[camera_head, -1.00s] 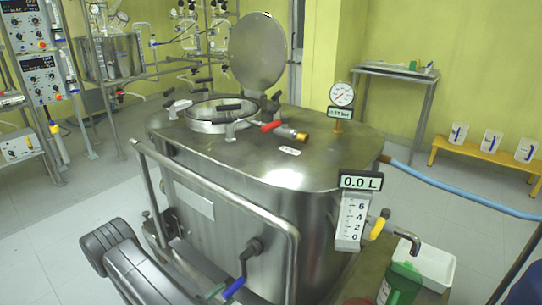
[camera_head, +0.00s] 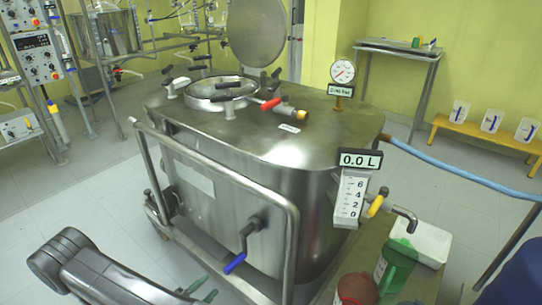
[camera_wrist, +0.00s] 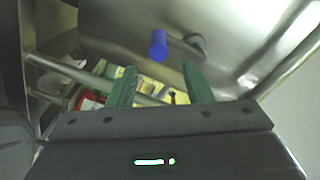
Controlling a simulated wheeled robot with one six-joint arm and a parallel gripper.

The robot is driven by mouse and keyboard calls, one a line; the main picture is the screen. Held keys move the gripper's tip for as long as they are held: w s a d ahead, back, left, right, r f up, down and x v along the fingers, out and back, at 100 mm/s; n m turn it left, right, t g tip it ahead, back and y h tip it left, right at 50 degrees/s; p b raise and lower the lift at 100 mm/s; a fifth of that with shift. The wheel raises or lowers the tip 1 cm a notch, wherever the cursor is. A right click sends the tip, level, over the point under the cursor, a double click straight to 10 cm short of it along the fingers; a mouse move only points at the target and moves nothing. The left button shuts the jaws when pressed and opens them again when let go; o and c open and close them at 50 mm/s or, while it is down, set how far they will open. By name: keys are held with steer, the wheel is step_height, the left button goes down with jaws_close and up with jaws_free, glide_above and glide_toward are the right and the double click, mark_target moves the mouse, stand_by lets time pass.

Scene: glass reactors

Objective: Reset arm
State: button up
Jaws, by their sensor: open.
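My gripper (camera_head: 204,290) is at the bottom of the head view, left of and below the crank, with green fingers. It is open and empty. The wrist view also shows the spread green fingers (camera_wrist: 160,82). A crank with a blue handle (camera_head: 234,263) sits on the front of the steel reactor vessel (camera_head: 270,185). The blue handle (camera_wrist: 158,45) is ahead of the fingers in the wrist view, apart from them. The vessel's round lid (camera_head: 256,30) stands raised.
A steel rail (camera_head: 215,170) runs around the vessel's front. At right are a level gauge (camera_head: 350,195) reading 0.0 L, a green container (camera_head: 397,262) and a white tray (camera_head: 425,240). A blue hose (camera_head: 450,178) stretches right.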

mark_target(232, 264)
steer(key=b+x, duration=0.1)
steer(key=x, duration=1.1)
steer(key=shift+f, duration=0.15)
steer(key=w+a+r+m+b, duration=0.1)
steer(key=w+a+r+m, duration=0.4)
steer(key=m, duration=0.7)
steer(key=shift+a+r+m, duration=0.3)
steer(key=shift+a+r, duration=0.25)
steer(key=shift+a, duration=0.45)
steer(key=shift+w, duration=0.1)
